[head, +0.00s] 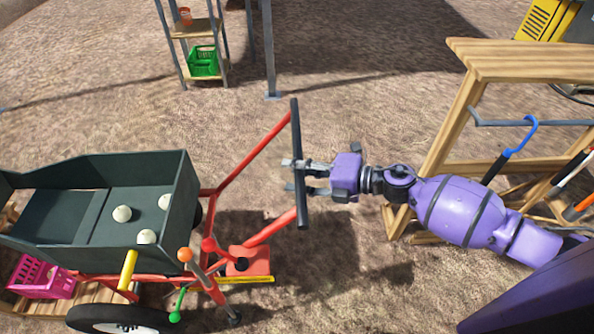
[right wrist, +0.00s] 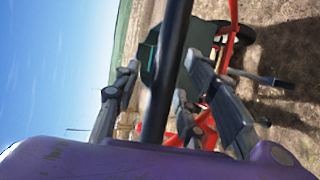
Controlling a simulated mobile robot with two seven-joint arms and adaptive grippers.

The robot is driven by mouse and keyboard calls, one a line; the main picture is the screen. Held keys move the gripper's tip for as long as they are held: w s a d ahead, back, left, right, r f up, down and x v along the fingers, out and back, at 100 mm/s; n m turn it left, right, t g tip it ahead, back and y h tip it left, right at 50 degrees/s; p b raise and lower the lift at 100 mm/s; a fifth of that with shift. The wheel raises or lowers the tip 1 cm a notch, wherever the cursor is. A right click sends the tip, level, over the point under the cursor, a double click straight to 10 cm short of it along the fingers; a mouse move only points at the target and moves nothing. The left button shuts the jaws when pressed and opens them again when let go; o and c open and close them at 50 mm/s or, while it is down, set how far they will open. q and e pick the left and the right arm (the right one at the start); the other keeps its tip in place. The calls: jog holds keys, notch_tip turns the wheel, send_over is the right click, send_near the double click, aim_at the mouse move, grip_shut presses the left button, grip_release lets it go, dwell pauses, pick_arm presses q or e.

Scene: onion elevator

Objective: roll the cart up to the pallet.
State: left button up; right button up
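The cart has a dark green bin (head: 185,185) with several pale onions (head: 122,213) in it, a red frame (head: 255,155) and a black handle bar (head: 300,210). The bin also shows in the right wrist view (right wrist: 200,38). My right gripper (head: 291,175) is at the handle bar, its fingers reaching past it. In the right wrist view, the bar (right wrist: 167,80) crosses between the two spread fingers, with gaps visible; firm contact is not visible. A wooden slatted platform (head: 95,300), perhaps the pallet, lies partly hidden at lower left. My left gripper is out of view.
A shelf (head: 193,30) with a green basket (head: 204,61) stands at the back. A wooden rack (head: 520,62) with hanging tools is at right. Bare ground lies between the cart and the shelf.

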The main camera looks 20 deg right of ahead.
jog(key=shift+d, duration=0.1)
jog(key=v, duration=1.2)
